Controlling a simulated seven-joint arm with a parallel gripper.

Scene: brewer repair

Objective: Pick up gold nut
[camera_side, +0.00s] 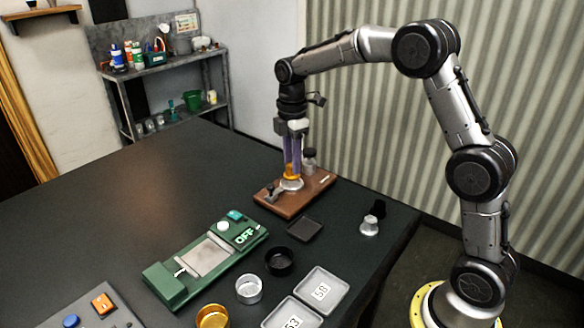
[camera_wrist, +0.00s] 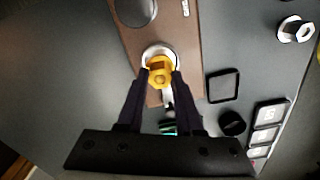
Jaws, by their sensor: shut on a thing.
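The gold nut (camera_wrist: 160,72) sits between my gripper's fingertips, over a silver round seat on the brown wooden base. In the side view the gold nut (camera_side: 291,172) shows as an orange-gold spot at the lower end of the fingers. My gripper (camera_side: 292,165) points straight down over the wooden base (camera_side: 312,197). In the wrist view my gripper (camera_wrist: 161,80) has its two dark fingers on either side of the nut, shut on it. I cannot tell whether the nut is clear of the silver seat (camera_wrist: 150,53).
A dark round knob (camera_side: 309,158) stands behind the gripper on the base. A small dark square tray (camera_side: 305,229) and a silver nut-like piece (camera_side: 369,227) lie nearby. A green device (camera_side: 165,284), round cups (camera_side: 249,289) and numbered trays (camera_side: 321,291) stand in front. The table's left side is clear.

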